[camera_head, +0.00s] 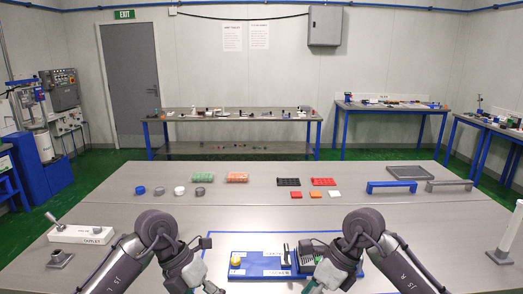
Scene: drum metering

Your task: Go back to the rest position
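My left gripper (207,284) hangs low at the bottom of the head view, left of a blue board (262,257) on the near table. My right gripper (315,283) is low at the board's right side and covers part of it. Both arms are bent at the elbow and come in from the bottom corners. The fingertips are small and close to the lower picture edge, so I cannot tell whether either gripper is open or shut. I see no object clearly held in either one.
The board bears a yellow-topped piece (235,260) and a dark upright piece (286,254). A white lever box (82,234) and metal block (60,258) stand left, a white cylinder (509,230) right. Caps, trays and handles line the table's back.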

